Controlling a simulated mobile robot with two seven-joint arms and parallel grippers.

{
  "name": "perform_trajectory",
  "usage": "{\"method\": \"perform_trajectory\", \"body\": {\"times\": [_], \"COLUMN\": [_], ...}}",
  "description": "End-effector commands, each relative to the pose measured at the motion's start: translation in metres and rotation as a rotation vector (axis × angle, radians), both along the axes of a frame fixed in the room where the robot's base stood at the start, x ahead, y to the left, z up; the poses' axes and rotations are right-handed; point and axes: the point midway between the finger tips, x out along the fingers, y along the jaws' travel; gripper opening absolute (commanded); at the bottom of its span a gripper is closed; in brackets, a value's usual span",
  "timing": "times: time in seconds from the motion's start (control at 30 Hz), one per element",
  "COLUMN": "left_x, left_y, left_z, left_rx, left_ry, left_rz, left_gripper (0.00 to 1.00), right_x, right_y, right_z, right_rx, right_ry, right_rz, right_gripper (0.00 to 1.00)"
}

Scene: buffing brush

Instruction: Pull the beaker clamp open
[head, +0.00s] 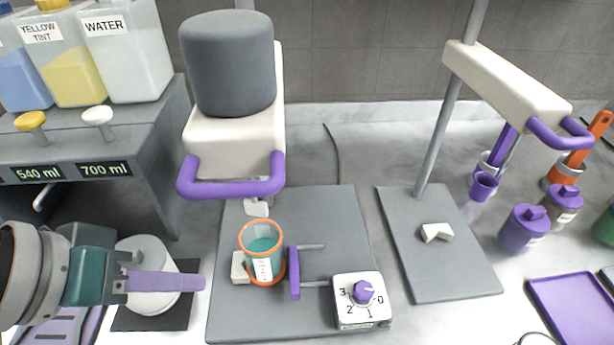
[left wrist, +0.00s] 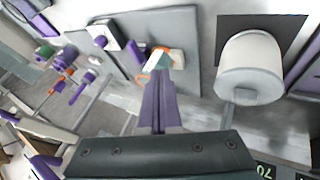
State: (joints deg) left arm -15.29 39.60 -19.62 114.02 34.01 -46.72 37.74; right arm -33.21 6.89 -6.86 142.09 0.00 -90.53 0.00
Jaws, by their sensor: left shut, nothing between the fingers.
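The beaker (head: 263,262) has an orange rim and base and teal liquid, and stands upright on the grey base plate of the mixer. The beaker clamp shows as a white block (head: 239,268) at the beaker's left and a purple bar (head: 294,273) on metal rods close at its right. I cannot tell whether the bar touches the beaker. My left gripper (head: 200,283) is shut and empty, left of the white block and apart from it. In the left wrist view its fingers (left wrist: 158,85) point towards the beaker (left wrist: 158,62). My right gripper is not in view.
The mixer's purple handle (head: 232,190) overhangs behind the beaker. A dial box (head: 359,301) stands at the plate's front right. A white container (head: 150,255) on a black mat is beside my left gripper. A second stand plate (head: 455,270) is to the right.

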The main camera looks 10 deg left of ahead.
Motion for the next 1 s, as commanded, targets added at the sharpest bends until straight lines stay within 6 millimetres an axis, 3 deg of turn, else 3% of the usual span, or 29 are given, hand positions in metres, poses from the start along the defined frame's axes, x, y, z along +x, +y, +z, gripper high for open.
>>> {"method": "perform_trajectory", "body": {"times": [0.37,0.87,1.0], "left_x": [0.004,0.052,0.056], "left_y": [-0.003,-0.037,-0.060], "left_z": [-0.005,-0.084,-0.077], "left_rx": [-0.001,0.000,-0.002], "left_ry": [-0.001,-0.002,-0.003], "left_rz": [0.001,-0.001,-0.003], "left_gripper": [0.00,0.00,0.00], "right_x": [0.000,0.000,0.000], "right_y": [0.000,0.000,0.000], "right_z": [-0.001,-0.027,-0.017], "right_rx": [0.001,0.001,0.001], "right_ry": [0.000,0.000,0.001], "right_rz": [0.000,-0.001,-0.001], "right_gripper": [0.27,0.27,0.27]}}
